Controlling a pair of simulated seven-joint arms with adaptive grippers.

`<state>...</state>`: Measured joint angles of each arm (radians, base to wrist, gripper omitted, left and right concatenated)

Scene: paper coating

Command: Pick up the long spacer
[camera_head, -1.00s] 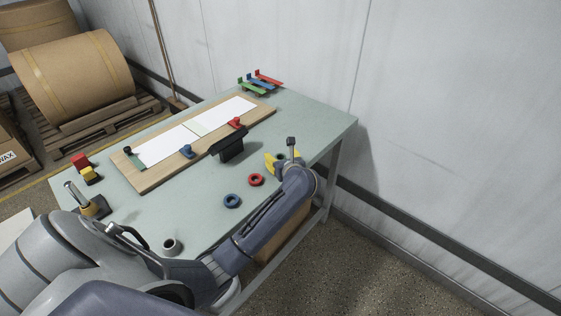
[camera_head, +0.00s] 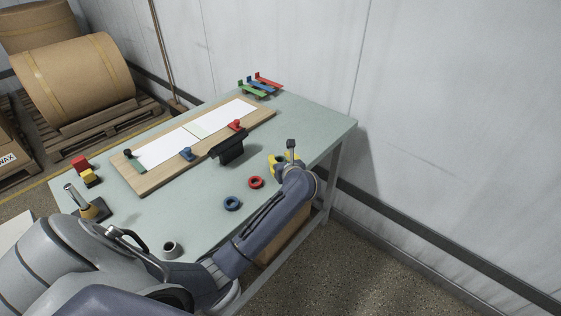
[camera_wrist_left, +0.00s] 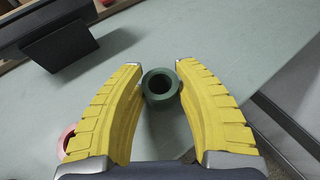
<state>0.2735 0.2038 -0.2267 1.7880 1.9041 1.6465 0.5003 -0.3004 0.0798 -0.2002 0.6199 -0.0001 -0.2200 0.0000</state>
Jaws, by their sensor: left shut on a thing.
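The long spacer appears to be the dark green hollow tube (camera_wrist_left: 161,88) between my left fingers. In the left wrist view I see its round open top end. My left gripper (camera_wrist_left: 160,75) has yellow ribbed fingers, shut on this green spacer. In the head view the left gripper (camera_head: 284,161) is low over the right part of the table, and its wrist hides most of the spacer. I cannot tell whether the spacer still touches the table. My right gripper is not in view.
A red ring (camera_head: 255,182) and a blue ring (camera_head: 232,203) lie left of the gripper. A black block-like tool (camera_head: 228,148) stands near the wooden board (camera_head: 155,180). A grey ring (camera_head: 172,249) sits at the front edge. The right table end (camera_head: 325,125) is clear.

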